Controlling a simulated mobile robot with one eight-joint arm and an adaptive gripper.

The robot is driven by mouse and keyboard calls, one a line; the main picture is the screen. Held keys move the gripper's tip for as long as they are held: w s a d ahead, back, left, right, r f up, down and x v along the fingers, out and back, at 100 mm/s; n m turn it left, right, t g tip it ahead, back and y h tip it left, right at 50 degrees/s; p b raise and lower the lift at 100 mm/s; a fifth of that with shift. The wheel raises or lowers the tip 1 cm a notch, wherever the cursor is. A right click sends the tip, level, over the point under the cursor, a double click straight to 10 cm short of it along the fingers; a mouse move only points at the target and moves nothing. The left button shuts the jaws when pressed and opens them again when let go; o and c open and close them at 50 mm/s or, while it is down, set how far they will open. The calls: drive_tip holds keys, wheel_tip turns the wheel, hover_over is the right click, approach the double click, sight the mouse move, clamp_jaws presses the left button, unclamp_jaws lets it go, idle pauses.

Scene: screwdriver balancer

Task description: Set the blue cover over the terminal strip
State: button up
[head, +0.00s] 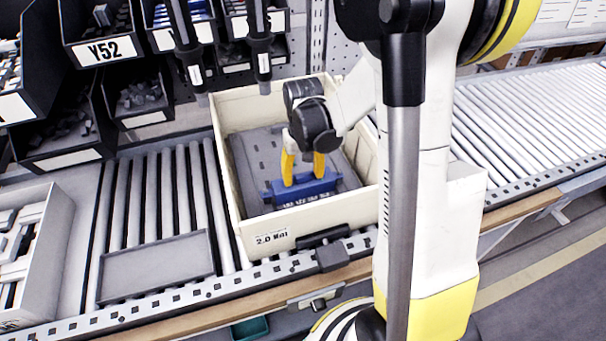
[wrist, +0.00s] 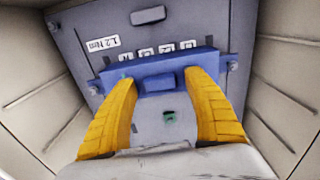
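The blue cover (head: 326,186) is a wide bar with a tab at each end. In the wrist view the cover (wrist: 158,68) lies across the grey panel (wrist: 85,62). My gripper (head: 304,178) points down into the cream bin, its yellow fingers spread apart at the cover. In the wrist view the fingertips of my gripper (wrist: 165,76) overlap the cover on both sides of its middle. Whether they press on it is not clear. Small pale marks, perhaps terminals, show along one long edge. The rest of the terminal strip is hidden, and contact beneath the cover cannot be judged.
The cream bin (head: 226,130) has high walls around the panel and stands on a roller conveyor (head: 185,195). A flat grey tray (head: 157,267) lies to its left. Two hanging tools (head: 262,45) are behind the bin. Black parts bins (head: 138,95) stand at the back left.

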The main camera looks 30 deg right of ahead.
drive_tip(key=shift+r, duration=0.1)
wheel_tip(320, 180, up, 12)
idle(0.4)
